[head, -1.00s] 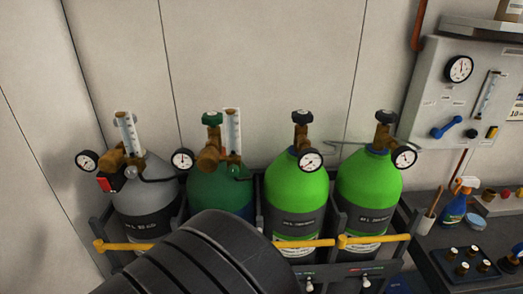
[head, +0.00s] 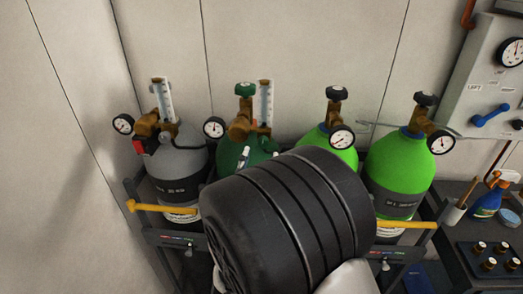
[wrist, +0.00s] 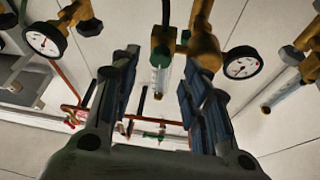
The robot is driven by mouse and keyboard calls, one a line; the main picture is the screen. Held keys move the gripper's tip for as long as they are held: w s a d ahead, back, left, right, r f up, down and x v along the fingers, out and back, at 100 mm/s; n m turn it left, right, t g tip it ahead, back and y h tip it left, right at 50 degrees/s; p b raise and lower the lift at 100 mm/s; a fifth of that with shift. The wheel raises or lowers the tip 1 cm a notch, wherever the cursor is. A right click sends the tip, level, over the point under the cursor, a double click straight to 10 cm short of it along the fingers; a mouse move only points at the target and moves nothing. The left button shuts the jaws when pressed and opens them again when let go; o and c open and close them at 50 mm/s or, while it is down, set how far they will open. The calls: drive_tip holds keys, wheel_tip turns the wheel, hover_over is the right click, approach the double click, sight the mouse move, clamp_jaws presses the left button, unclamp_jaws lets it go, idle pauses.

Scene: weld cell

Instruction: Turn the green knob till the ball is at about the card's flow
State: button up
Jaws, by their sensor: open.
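A dark green cylinder (head: 228,156) stands second from the left in the head view. It carries a brass regulator (head: 241,127), a green handwheel (head: 245,89) on top and a clear flow tube (head: 265,103). My arm hides most of the gripper in the head view. The ball is too small to make out, and no card shows now.
A grey cylinder (head: 178,160) with its own flow tube (head: 163,99) stands to the left. Two bright green cylinders stand to the right, the outer one (head: 398,160) clear of my arm. Gauges stick out between them. A yellow bar (head: 160,208) crosses the rack front.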

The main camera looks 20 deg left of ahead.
sight(263, 145)
drive_tip(key=shift+x, duration=1.9)
drive_tip(key=shift+c, duration=0.3)
clamp_jaws()
